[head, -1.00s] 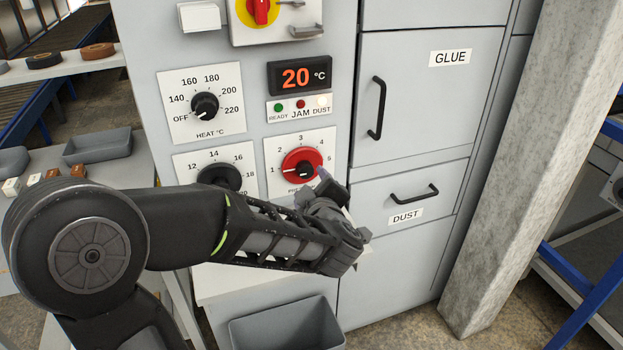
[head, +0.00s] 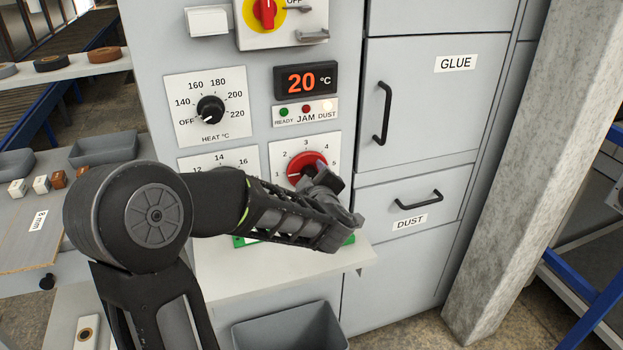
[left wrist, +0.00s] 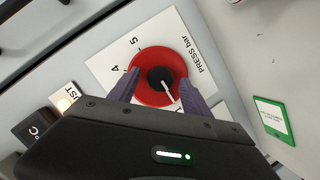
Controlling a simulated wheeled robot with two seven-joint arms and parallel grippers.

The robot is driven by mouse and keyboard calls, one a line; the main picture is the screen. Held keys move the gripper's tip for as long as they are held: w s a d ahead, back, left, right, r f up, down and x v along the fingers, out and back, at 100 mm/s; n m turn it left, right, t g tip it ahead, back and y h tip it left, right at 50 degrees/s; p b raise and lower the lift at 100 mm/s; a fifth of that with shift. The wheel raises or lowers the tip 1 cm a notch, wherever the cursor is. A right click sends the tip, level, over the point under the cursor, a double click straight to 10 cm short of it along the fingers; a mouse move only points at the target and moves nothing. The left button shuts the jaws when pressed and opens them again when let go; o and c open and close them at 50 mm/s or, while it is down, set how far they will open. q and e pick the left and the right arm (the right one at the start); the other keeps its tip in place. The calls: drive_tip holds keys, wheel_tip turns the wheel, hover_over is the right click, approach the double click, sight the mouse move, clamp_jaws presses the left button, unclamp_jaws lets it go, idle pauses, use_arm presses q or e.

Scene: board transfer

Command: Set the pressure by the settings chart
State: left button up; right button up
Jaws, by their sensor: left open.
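The pressure dial is a red knob (head: 304,164) with a black centre on a white plate numbered around it, on the grey machine front. In the left wrist view the knob (left wrist: 143,92) sits between the two fingers of my left gripper (left wrist: 160,94), which is open. I cannot tell whether the fingers touch it. Its white pointer line slants to the lower right there, away from the 4 and 5. In the head view my left gripper (head: 325,182) covers the knob's lower right. A green-edged card (left wrist: 272,118) has text too small to read. My right gripper is not in view.
A heat dial (head: 210,109) is above left, pointing near OFF. A display (head: 305,80) reads 20 °C, with the DUST lamp lit below. A lower-left dial is mostly hidden by my arm. A pale shelf (head: 290,278) and grey bin (head: 290,328) lie below.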

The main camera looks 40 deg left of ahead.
use_arm(q)
drive_tip(key=shift+c, duration=0.5)
clamp_jaws()
